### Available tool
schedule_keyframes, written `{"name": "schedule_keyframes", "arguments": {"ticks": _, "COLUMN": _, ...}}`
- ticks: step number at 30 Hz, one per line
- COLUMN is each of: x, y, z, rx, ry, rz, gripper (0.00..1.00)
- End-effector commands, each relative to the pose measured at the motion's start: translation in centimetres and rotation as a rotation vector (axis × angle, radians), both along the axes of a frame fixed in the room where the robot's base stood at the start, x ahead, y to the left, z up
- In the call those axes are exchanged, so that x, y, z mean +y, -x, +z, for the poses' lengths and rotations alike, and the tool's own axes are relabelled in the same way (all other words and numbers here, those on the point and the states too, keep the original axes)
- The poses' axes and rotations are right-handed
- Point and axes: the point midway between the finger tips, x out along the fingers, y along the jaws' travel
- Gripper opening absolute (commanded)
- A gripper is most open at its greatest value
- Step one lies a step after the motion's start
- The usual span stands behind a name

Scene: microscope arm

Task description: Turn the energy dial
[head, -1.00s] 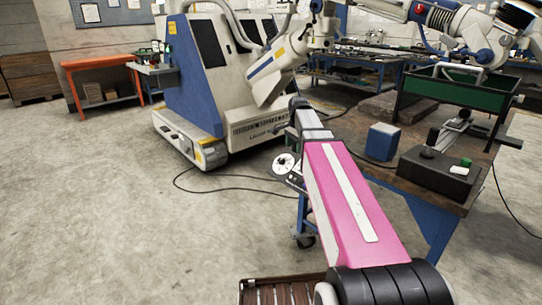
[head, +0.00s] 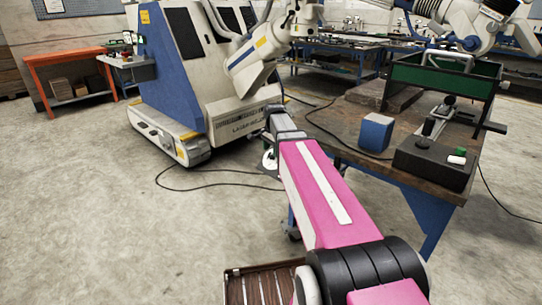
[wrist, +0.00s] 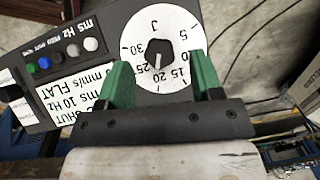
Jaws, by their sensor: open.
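The energy dial (wrist: 184,24) is a white disc with upside-down numbers and a black centre knob (wrist: 158,56), on a dark panel in the wrist view. A pale mark on the knob points down, roughly toward 20 to 25. My gripper (wrist: 162,80) is open, its green fingers on the left and right just below the knob in the picture and overlapping the disc's lower part. I cannot tell whether they touch the panel.
In the wrist view, the panel has small coloured buttons (wrist: 62,54) and white labels (wrist: 88,94). In the head view, a blue-and-white machine (head: 190,80) stands behind, a workbench (head: 430,190) with a blue box (head: 376,132) is right, and a cable crosses open floor.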

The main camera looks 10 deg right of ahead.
Motion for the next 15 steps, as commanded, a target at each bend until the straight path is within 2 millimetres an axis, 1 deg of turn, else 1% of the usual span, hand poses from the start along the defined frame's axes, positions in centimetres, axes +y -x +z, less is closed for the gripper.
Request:
{"name": "schedule_keyframes", "arguments": {"ticks": 1, "x": 0.0, "y": 0.0, "z": -0.8, "rx": 0.002, "ry": 0.000, "rz": 0.000, "gripper": 0.60}}
{"name": "schedule_keyframes", "arguments": {"ticks": 6, "x": 0.1, "y": -0.2, "z": -2.4, "rx": 0.001, "ry": 0.000, "rz": 0.000, "gripper": 0.60}}
{"name": "schedule_keyframes", "arguments": {"ticks": 10, "x": 0.1, "y": -0.2, "z": -3.0, "rx": 0.001, "ry": 0.000, "rz": 0.000, "gripper": 0.60}}
{"name": "schedule_keyframes", "arguments": {"ticks": 15, "x": 0.1, "y": -0.2, "z": -3.2, "rx": 0.000, "ry": 0.000, "rz": 0.000, "gripper": 0.60}}
